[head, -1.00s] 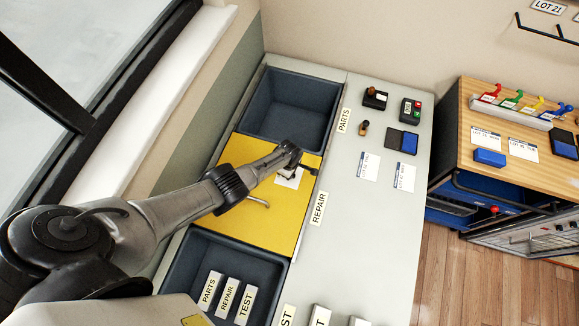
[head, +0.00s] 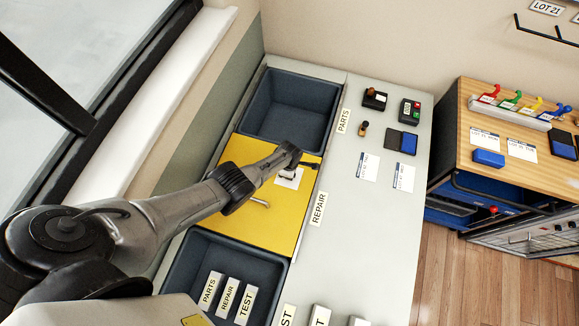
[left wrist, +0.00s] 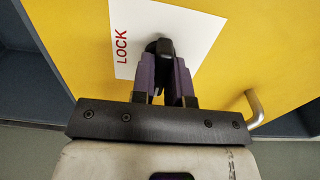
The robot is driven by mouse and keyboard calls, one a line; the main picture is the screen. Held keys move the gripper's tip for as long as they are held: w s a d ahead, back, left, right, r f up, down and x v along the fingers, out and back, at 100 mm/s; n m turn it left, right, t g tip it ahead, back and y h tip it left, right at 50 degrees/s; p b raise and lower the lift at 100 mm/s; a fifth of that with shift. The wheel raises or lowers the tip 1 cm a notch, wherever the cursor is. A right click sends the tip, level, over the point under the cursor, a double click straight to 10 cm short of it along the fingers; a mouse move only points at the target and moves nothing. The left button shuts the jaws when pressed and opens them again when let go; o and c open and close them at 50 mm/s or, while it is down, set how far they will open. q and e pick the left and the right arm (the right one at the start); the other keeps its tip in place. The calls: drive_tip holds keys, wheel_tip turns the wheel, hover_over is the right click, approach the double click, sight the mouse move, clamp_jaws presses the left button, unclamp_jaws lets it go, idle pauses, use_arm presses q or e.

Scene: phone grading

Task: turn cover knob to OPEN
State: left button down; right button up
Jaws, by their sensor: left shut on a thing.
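The yellow cover (head: 230,205) lies over the middle bin by the REPAIR label. It carries a white plate (head: 290,177), which shows in the left wrist view (left wrist: 195,25) with the red word LOCK on its left side. The dark cover knob (left wrist: 160,46) sits on this plate. My left gripper (left wrist: 164,62) is shut on the knob, with purple-sided fingers on both sides of it. In the head view my left gripper (head: 288,165) reaches the plate and hides most of the knob. No OPEN marking is visible. My right gripper is not in view.
A metal handle (head: 259,202) stands on the cover near my forearm. An empty dark bin (head: 292,73) is behind the cover. A front bin (head: 272,262) holds label blocks. Stamps and cards lie on the grey counter (head: 375,235) to the right.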

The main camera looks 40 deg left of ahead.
use_arm(q)
drive_tip(key=c, duration=1.1)
unclamp_jaws()
drive_tip(key=shift+r+p, duration=4.2)
drive_tip(key=shift+r, duration=2.7)
